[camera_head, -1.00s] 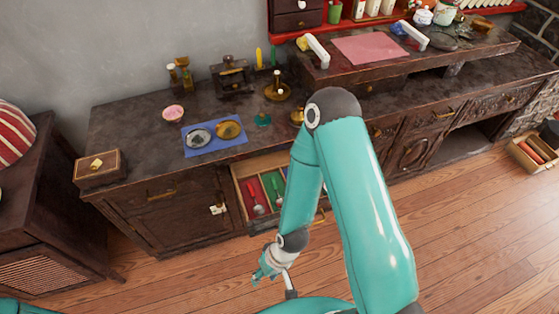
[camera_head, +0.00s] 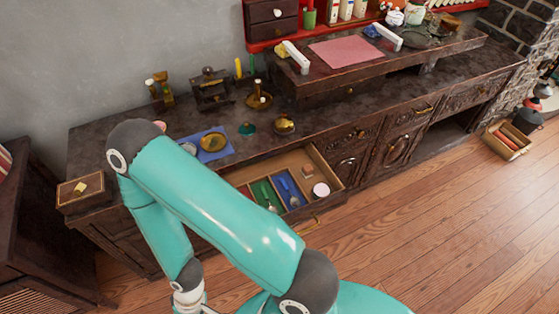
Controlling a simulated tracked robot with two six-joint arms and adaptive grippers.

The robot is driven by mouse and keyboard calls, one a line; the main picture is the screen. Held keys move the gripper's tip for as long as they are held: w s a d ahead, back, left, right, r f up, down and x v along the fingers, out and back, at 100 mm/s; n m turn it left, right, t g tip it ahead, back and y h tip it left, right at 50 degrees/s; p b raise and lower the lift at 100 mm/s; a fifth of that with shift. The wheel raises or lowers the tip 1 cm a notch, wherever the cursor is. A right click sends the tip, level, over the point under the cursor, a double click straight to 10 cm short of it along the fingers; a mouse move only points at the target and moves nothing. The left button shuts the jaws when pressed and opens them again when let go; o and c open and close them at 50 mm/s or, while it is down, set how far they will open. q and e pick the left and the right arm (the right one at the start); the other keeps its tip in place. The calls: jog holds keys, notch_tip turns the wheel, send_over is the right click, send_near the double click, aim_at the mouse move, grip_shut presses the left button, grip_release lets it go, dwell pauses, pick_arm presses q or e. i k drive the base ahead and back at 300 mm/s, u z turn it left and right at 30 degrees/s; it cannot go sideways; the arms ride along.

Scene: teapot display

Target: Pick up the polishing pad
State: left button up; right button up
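The open drawer (camera_head: 333,179) below the counter holds a small round white-topped item (camera_head: 321,190) at its right end, which may be the polishing pad; I cannot tell for sure. Red, green and blue compartments with small tools lie to its left. My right arm crosses in front of the counter and hides the drawer's left part. Its wrist bends down to the bottom edge, and its gripper is cut off there. My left gripper is not in view.
A blue mat (camera_head: 217,154) with a dark gold disc (camera_head: 211,142) lies on the counter. A pink cloth (camera_head: 346,50) lies on the raised shelf between two white brackets. A small wooden box (camera_head: 82,190) stands at the left.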

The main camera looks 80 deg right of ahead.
aim_at(306, 171)
jog(key=u, duration=0.3)
jog(key=k, duration=1.8)
jog(key=z, duration=1.45)
jog(key=i, duration=0.25)
jog(key=z, duration=1.25)
jog(key=i, duration=0.8)
jog(key=u, duration=0.55)
